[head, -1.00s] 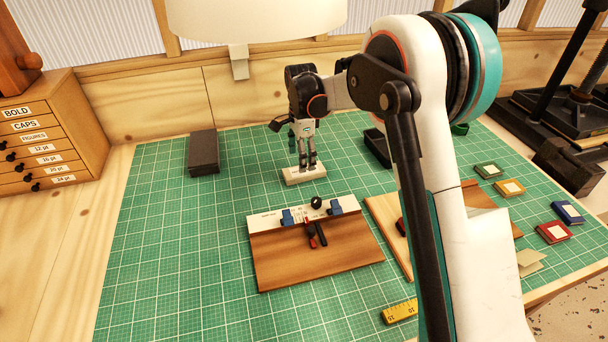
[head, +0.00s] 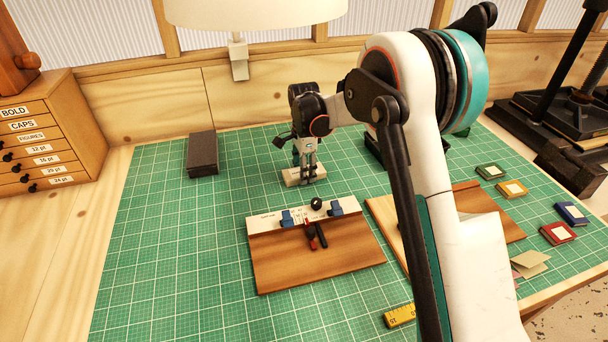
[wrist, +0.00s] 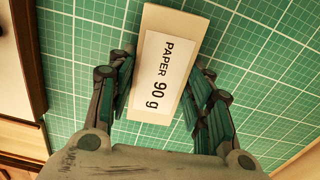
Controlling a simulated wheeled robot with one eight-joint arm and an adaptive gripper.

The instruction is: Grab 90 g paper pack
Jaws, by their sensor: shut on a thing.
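The paper pack (wrist: 163,75) is a cream block with a white label reading "PAPER 90 g". In the head view the pack (head: 291,177) lies on the green cutting mat, behind the wooden board with blue clips. My gripper (wrist: 160,100) has one finger on each long side of the pack, near its label. In the head view my gripper (head: 307,178) points down onto the pack. It is shut on the pack. The fingers hide part of the pack's sides. I cannot tell whether the pack is clear of the mat.
The wooden board (head: 315,260) with blue clips is in front of the pack. A dark block (head: 203,155) lies left on the mat (head: 165,240). A drawer cabinet (head: 45,145) stands far left. Small coloured squares and a black press (head: 560,125) are at right. The mat's left side is clear.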

